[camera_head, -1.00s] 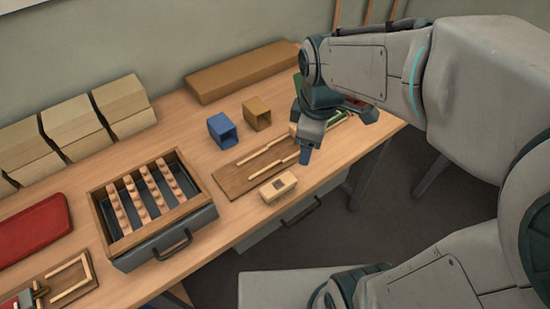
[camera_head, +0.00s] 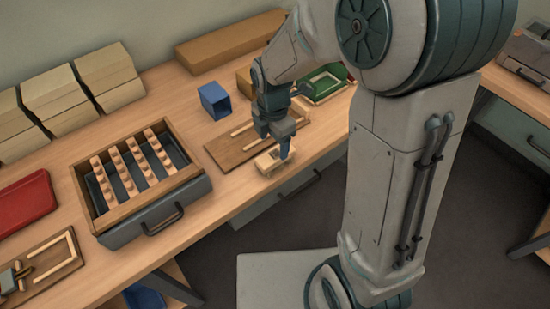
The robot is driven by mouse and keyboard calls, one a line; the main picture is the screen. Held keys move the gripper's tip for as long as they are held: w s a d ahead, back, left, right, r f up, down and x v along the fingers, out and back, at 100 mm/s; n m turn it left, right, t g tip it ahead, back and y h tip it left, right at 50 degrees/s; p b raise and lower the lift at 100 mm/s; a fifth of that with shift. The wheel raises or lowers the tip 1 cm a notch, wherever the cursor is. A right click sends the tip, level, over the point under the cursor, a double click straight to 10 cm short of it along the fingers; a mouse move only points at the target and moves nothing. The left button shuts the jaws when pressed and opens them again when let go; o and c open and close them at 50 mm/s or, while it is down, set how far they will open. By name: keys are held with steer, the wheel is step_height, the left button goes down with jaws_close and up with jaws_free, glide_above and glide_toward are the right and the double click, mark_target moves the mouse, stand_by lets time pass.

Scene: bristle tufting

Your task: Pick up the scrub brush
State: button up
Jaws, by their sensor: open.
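A small pale wooden block (camera_head: 265,162), which looks like the scrub brush, lies near the front edge of the workbench. It sits just in front of a brown wooden board (camera_head: 225,152). My gripper (camera_head: 284,154) points down at the block's right part, with its fingers at or just above it. The fingers are open, but the gap between them is hard to see. The gripper covers part of the block, and I cannot tell whether they touch.
A wooden tray with rows of pegs (camera_head: 88,198) stands to the left. A blue open box (camera_head: 214,100) and a long brown block (camera_head: 228,42) are behind. A green tray (camera_head: 325,85) lies right of the arm. A red tray (camera_head: 25,205) is at far left.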

mark_target(275, 154)
steer(key=shift+s+d+f, duration=0.1)
steer(key=shift+d+f, duration=0.05)
steer(key=shift+f, duration=1.4)
steer(key=shift+d+f, duration=0.1)
steer(key=shift+f, duration=1.4)
steer(key=c, duration=1.1)
